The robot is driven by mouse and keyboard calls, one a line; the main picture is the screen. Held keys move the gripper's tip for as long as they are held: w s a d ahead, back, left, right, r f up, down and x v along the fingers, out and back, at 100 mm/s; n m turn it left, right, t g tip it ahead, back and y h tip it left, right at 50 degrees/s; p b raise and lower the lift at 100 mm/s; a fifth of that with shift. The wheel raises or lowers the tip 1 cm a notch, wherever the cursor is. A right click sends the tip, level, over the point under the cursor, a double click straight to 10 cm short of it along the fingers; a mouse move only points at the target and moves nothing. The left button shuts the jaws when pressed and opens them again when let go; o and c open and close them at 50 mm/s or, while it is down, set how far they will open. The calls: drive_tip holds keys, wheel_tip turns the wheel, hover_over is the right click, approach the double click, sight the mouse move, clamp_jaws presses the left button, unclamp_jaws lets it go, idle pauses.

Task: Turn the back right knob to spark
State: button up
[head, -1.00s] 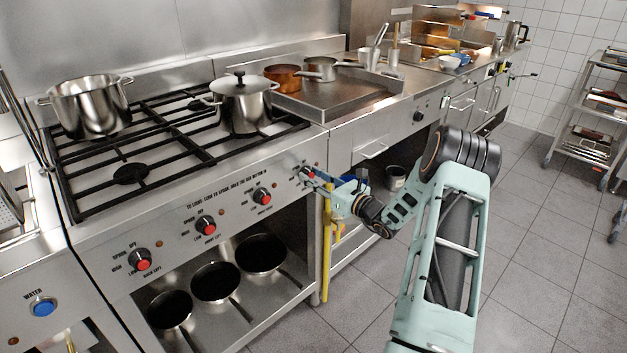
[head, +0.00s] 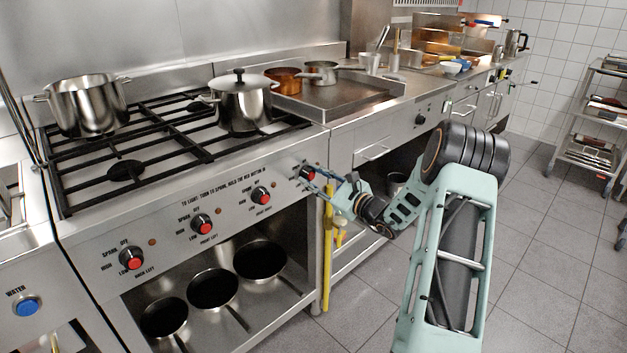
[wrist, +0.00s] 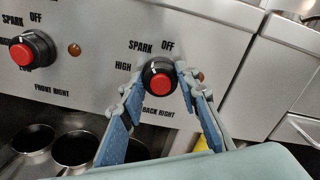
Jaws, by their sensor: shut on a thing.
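The back right knob (wrist: 160,77) is black with a red centre, on the stove's front panel. Its printed labels read SPARK, OFF, HIGH and BACK RIGHT in the wrist view. My gripper (wrist: 158,82) is shut on this knob, with one blue-padded finger at each side of it. In the head view the knob (head: 308,173) is at the right end of the knob row, with my gripper (head: 317,178) reaching it from the right. The fingers partly cover the knob's sides and some of the lettering. I cannot tell the pointer's exact setting.
The front right knob (head: 261,195) sits left of it, also seen in the wrist view (wrist: 33,50). Pans (head: 213,289) stand on the shelf below. A yellow-handled tool (head: 327,245) hangs just under my gripper. A lidded pot (head: 240,104) stands on the burners.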

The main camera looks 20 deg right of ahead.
idle(0.3)
drive_tip(key=o, duration=1.2)
drive_tip(key=shift+c, duration=0.2)
drive_tip(key=v, duration=1.2)
drive_tip(key=shift+d, duration=0.1)
